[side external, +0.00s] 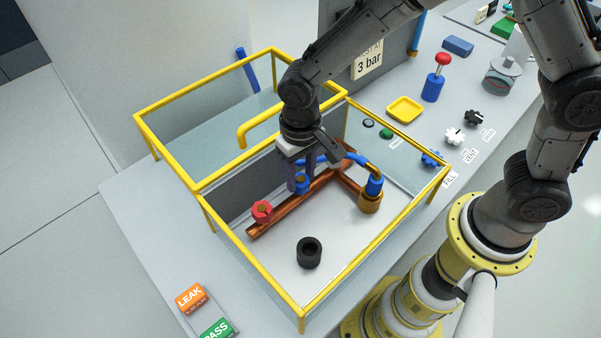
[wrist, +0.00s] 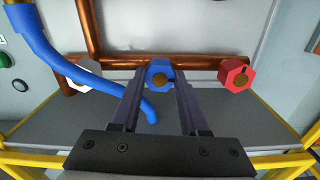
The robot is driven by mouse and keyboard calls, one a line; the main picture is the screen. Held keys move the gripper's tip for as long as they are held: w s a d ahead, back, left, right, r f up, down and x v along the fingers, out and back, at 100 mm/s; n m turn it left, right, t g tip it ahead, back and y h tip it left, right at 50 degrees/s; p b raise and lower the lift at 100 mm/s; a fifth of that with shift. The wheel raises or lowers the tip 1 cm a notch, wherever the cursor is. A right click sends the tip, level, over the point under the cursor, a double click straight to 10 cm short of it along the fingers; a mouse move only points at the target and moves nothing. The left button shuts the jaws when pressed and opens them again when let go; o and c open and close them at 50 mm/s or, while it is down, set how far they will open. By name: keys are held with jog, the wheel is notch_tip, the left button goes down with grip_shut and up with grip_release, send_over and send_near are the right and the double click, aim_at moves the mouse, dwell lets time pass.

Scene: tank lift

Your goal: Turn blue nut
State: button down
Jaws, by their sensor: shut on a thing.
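The blue nut (wrist: 160,74) sits on a brass end on the copper pipe, in the middle of a row of nuts. In the side external view the blue nut (side external: 302,184) shows low between my fingers. My gripper (wrist: 160,88) has a finger on each side of the blue nut and is shut on it. In the side external view my gripper (side external: 301,186) reaches down into the yellow-framed tank. A red nut (wrist: 237,75) is to the right, and a white nut (wrist: 84,75) to the left, partly behind a blue hose.
The yellow tank frame (side external: 250,271) surrounds the work. A blue hose (wrist: 70,68) curves close to my left finger. A black ring (side external: 309,252) stands on the tank floor. A yellow tray (side external: 404,110) and several knobs lie outside, at the right.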

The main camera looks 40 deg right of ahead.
aim_at(301, 179)
jog(key=shift+r, duration=0.1)
jog(key=shift+c, duration=2.1)
grip_release()
notch_tip(301, 179, up, 14)
